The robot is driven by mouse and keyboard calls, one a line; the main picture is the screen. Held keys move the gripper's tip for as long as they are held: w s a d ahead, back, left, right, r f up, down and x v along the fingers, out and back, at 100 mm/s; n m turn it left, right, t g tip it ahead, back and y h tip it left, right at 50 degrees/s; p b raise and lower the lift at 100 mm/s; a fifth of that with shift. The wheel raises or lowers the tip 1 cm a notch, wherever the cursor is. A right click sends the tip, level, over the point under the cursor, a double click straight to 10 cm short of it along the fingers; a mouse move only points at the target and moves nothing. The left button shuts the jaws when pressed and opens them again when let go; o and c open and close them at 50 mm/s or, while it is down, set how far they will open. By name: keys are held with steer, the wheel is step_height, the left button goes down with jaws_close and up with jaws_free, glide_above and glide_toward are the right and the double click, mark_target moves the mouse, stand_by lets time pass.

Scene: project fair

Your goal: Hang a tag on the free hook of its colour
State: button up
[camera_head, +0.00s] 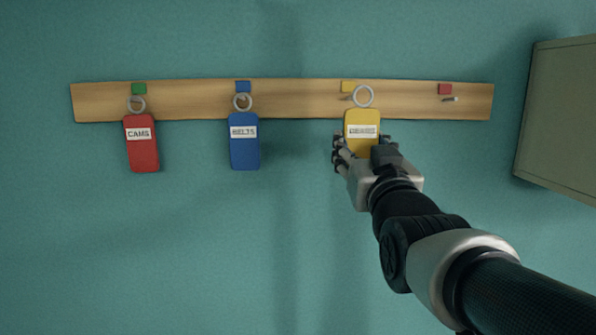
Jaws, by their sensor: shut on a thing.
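My gripper (362,157) is shut on the lower part of a yellow tag (361,133). The tag hangs upright with a white label, its word too blurred to read surely. Its metal ring (363,96) is in front of the board, right beside the hook (346,97) under the yellow square (348,87). I cannot tell whether the hook passes through the ring. A red tag (142,150) marked CAMS hangs under the green square (139,89). A blue tag (244,152) marked BELTS hangs under the blue square (243,87). The hook (450,99) under the red square (445,89) is bare.
The wooden board (300,99) runs across a teal wall (150,260). A grey-green box or cabinet (562,115) juts out at the right. The wall below the board is clear to the left of my arm.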

steer(key=shift+s+r, duration=0.15)
steer(key=shift+r, duration=0.1)
steer(key=shift+w+d+p, duration=0.2)
steer(key=shift+w+p, duration=0.2)
steer(key=shift+w, duration=0.35)
steer(key=w+f+p, duration=0.1)
steer(key=w, duration=0.7)
steer(key=shift+w+f+p, duration=0.2)
steer(key=shift+f+p, duration=0.15)
steer(key=shift+p, duration=0.05)
steer(key=shift+a, duration=0.1)
stand_by(0.5)
steer(key=o, duration=0.9)
